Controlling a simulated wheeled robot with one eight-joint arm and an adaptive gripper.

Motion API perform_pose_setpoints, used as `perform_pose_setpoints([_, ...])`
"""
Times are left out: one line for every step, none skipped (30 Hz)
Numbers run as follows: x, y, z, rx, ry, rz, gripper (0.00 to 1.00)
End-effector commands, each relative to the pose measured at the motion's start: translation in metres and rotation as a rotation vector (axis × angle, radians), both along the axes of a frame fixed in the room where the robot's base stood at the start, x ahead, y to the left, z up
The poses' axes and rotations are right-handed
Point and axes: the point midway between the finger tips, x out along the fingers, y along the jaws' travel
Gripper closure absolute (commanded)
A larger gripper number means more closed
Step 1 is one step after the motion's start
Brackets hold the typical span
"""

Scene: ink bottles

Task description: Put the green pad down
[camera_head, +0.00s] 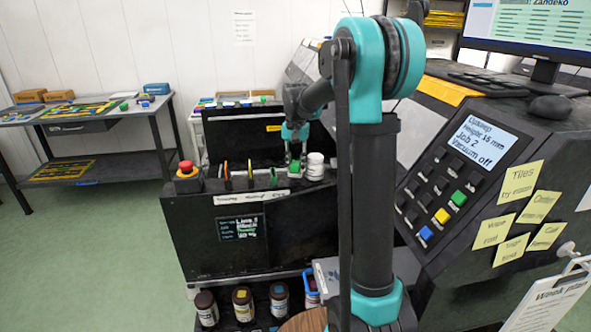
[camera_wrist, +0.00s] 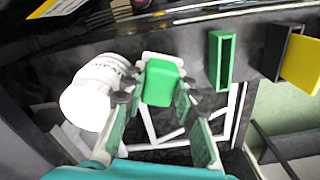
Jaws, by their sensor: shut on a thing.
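The green pad (camera_head: 295,167) is a small bright green block at the top of the black machine, just left of a white jar (camera_head: 315,166). My gripper (camera_head: 295,157) points down and is shut on the pad. In the wrist view the green pad (camera_wrist: 160,84) sits between the two fingertips, with a pale plate showing around its far edge. Whether the pad touches a surface below cannot be told. The white jar (camera_wrist: 92,92) lies close beside the left finger in that view.
A green upright slot (camera_wrist: 221,62) and a yellow piece (camera_wrist: 302,64) stand right of the pad in the wrist view. A red stop button (camera_head: 186,170) is at the machine's left end. Several dark bottles (camera_head: 243,304) stand on the lower shelf. A keypad console (camera_head: 450,185) is at right.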

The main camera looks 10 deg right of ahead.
Motion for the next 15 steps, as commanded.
perform_pose_setpoints([0.000, 0.000, -0.008, 0.000, 0.000, 0.000, 1.00])
perform_pose_setpoints([0.000, 0.000, -0.011, 0.000, 0.000, 0.000, 1.00])
perform_pose_setpoints([0.000, 0.000, -0.014, 0.000, 0.000, 0.000, 1.00])
perform_pose_setpoints([0.000, 0.000, -0.015, 0.000, 0.000, 0.000, 1.00])
perform_pose_setpoints([0.000, 0.000, -0.016, 0.000, 0.000, 0.000, 1.00])
perform_pose_setpoints([0.000, 0.000, -0.016, 0.000, 0.000, 0.000, 1.00])
perform_pose_setpoints([0.000, 0.000, -0.015, 0.000, 0.000, 0.000, 1.00])
perform_pose_setpoints([0.000, 0.000, -0.015, 0.000, 0.000, 0.000, 1.00])
perform_pose_setpoints([0.000, 0.000, -0.015, 0.000, 0.000, 0.000, 1.00])
perform_pose_setpoints([0.000, 0.000, -0.015, 0.000, 0.000, 0.000, 1.00])
perform_pose_setpoints([0.000, 0.000, -0.016, 0.000, 0.000, 0.000, 1.00])
perform_pose_setpoints([0.000, 0.000, -0.016, 0.000, 0.000, 0.000, 1.00])
perform_pose_setpoints([0.000, 0.000, -0.017, 0.000, 0.000, 0.000, 1.00])
perform_pose_setpoints([0.000, 0.000, -0.018, 0.000, 0.000, 0.000, 1.00])
perform_pose_setpoints([0.000, 0.000, -0.018, 0.000, 0.000, 0.000, 0.68])
